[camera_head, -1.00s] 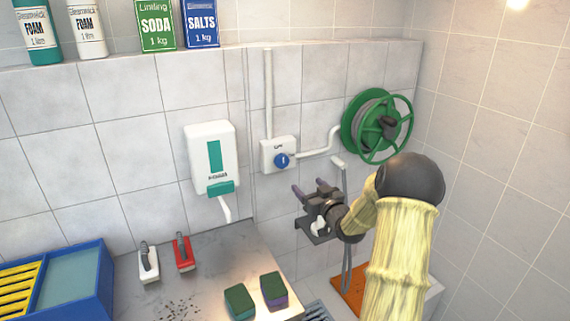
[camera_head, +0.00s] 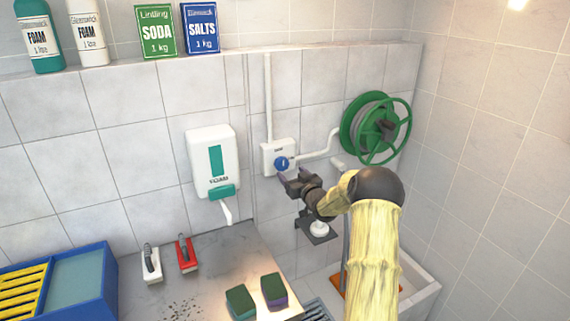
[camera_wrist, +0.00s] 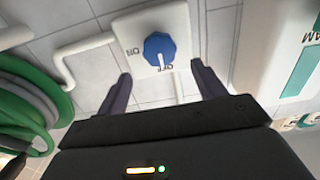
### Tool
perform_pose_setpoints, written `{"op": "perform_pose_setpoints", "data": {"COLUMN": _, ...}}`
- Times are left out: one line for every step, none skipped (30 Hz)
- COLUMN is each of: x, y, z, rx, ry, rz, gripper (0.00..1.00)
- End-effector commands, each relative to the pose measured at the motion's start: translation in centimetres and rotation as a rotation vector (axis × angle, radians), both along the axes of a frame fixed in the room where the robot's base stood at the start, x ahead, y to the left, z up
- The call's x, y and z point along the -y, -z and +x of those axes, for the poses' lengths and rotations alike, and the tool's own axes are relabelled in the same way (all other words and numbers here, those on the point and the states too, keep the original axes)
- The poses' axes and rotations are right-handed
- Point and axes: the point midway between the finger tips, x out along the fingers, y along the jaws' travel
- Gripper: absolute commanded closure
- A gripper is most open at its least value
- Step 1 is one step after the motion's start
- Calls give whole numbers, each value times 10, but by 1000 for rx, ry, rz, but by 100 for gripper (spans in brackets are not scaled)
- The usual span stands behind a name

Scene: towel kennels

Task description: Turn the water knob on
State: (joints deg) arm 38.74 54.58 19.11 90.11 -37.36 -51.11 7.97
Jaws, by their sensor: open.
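The water knob (camera_head: 282,163) is a blue round dial on a white wall box (camera_head: 270,157) with white pipes. In the wrist view the blue knob (camera_wrist: 160,49) has a white pointer line directed at the OFF label; an ON label is printed to its left. My gripper (camera_head: 290,178) is just below and in front of the knob in the head view. In the wrist view my gripper (camera_wrist: 158,80) is open, its two dark fingers apart, with the knob beyond and between them. No contact with the knob shows.
A green hose reel (camera_head: 376,128) is on the wall right of the box. A white soap dispenser (camera_head: 212,162) hangs to its left. A counter (camera_head: 215,262) below holds two sponges (camera_head: 273,290), two brushes (camera_head: 186,254) and a blue crate (camera_head: 88,290). Bottles and boxes stand on the ledge.

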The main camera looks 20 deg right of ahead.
Motion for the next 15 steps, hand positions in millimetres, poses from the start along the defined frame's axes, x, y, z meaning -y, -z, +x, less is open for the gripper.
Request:
{"op": "perform_pose_setpoints", "data": {"x": -1, "y": -2, "z": 7, "rx": 1, "ry": -1, "rz": 1, "gripper": 31}}
{"op": "perform_pose_setpoints", "data": {"x": -1, "y": -2, "z": 11, "rx": 1, "ry": 0, "rz": 1, "gripper": 31}}
{"op": "perform_pose_setpoints", "data": {"x": -1, "y": -2, "z": 16, "rx": 1, "ry": 0, "rz": 0, "gripper": 31}}
{"op": "perform_pose_setpoints", "data": {"x": -1, "y": -2, "z": 20, "rx": 1, "ry": -1, "rz": 0, "gripper": 31}}
{"op": "perform_pose_setpoints", "data": {"x": -1, "y": -2, "z": 24, "rx": 2, "ry": -1, "rz": 0, "gripper": 31}}
{"op": "perform_pose_setpoints", "data": {"x": -2, "y": -2, "z": 28, "rx": 1, "ry": -1, "rz": 0, "gripper": 31}}
{"op": "perform_pose_setpoints", "data": {"x": -2, "y": -2, "z": 32, "rx": 1, "ry": -1, "rz": 0, "gripper": 31}}
{"op": "perform_pose_setpoints", "data": {"x": -2, "y": -2, "z": 35, "rx": 1, "ry": -1, "rz": 1, "gripper": 31}}
{"op": "perform_pose_setpoints", "data": {"x": -2, "y": -2, "z": 40, "rx": 1, "ry": 0, "rz": 1, "gripper": 31}}
{"op": "perform_pose_setpoints", "data": {"x": -2, "y": -2, "z": 43, "rx": 1, "ry": 0, "rz": 1, "gripper": 31}}
{"op": "perform_pose_setpoints", "data": {"x": -2, "y": -2, "z": 46, "rx": 1, "ry": 0, "rz": 1, "gripper": 31}}
{"op": "perform_pose_setpoints", "data": {"x": -2, "y": -1, "z": 50, "rx": 1, "ry": -1, "rz": 1, "gripper": 31}}
{"op": "perform_pose_setpoints", "data": {"x": -2, "y": -2, "z": 53, "rx": 1, "ry": -1, "rz": 1, "gripper": 31}}
{"op": "perform_pose_setpoints", "data": {"x": -2, "y": -2, "z": 55, "rx": 1, "ry": 0, "rz": 0, "gripper": 31}}
{"op": "perform_pose_setpoints", "data": {"x": -2, "y": -1, "z": 58, "rx": 0, "ry": 0, "rz": 0, "gripper": 31}}
